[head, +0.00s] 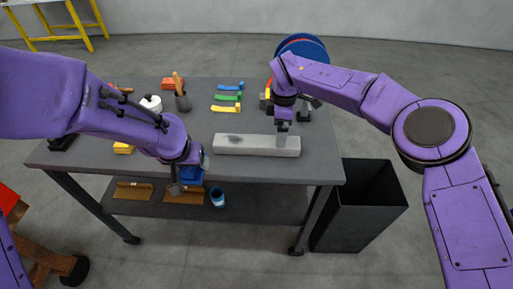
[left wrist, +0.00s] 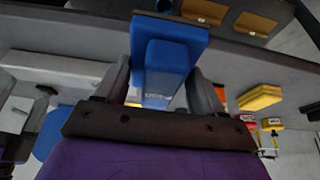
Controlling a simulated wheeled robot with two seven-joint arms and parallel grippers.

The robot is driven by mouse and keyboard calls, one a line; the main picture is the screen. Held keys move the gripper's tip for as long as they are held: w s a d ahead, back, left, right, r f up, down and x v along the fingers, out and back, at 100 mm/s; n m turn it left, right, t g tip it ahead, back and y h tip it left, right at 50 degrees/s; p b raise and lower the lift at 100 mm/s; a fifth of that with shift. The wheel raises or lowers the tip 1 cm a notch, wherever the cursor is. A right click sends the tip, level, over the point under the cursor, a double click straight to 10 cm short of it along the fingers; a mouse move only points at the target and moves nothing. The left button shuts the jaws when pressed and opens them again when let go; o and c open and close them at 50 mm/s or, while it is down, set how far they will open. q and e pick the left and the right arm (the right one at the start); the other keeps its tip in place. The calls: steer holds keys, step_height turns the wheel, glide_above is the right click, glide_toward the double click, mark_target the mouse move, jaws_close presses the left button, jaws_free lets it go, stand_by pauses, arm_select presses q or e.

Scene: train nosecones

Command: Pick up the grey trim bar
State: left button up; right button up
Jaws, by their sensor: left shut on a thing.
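My left gripper (left wrist: 165,85) is shut on a blue block (left wrist: 168,60) with small print. In the head view my left gripper (head: 185,182) holds it past the table's front edge, left of the bar.
On the table (head: 215,178) are blue, green and yellow strips (head: 227,98), a dark cup (head: 183,101) with tools, a white pot (head: 150,103) and a yellow block (head: 123,148). Brown pieces and a blue can (head: 217,197) are on the lower shelf. A black bin (head: 360,205) stands right.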

mark_target(257, 145)
arm_select(q)
steer(key=b+x, duration=0.1)
steer(key=x, duration=0.1)
steer(key=shift+s+f+b, duration=0.1)
steer(key=shift+f+b, duration=0.3)
steer(key=shift+f, duration=0.05)
arm_select(e)
steer(key=f, duration=0.6)
steer(key=shift+w+f, duration=0.1)
steer(key=shift+w, duration=0.1)
arm_select(q)
steer(key=shift+s+f, duration=0.1)
arm_select(e)
steer(key=shift+f, duration=0.35)
steer(key=c, duration=1.3)
steer(key=shift+r, duration=0.2)
